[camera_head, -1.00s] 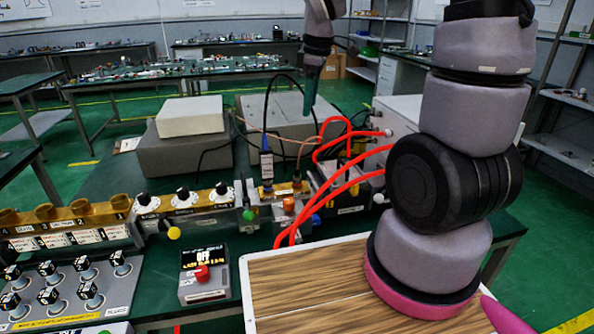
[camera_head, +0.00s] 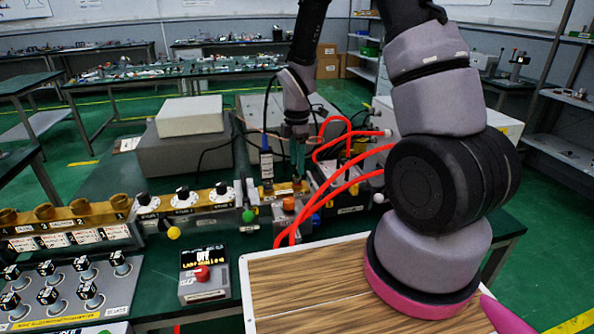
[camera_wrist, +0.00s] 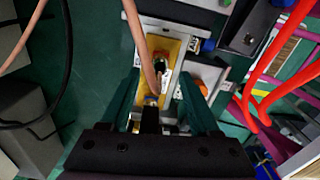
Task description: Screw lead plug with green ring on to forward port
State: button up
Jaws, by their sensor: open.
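My gripper (camera_head: 298,172) is open and points down over the brass block (camera_head: 268,190) in the head view. In the wrist view its two green fingers (camera_wrist: 160,78) stand apart on either side of a copper-coloured lead (camera_wrist: 139,32). The lead runs down to a small dark and greenish end over the brass block (camera_wrist: 172,45); I cannot tell whether this is the green-ringed plug or whether it sits in a port. The forward port cannot be made out.
Red hoses (camera_head: 340,190) curve close on the right of the block, and also show in the wrist view (camera_wrist: 262,100). A grey box (camera_head: 185,150) stands at back left.

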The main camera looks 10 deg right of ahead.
aim_at(297, 179)
jog(key=shift+f, duration=1.65)
grip_shut()
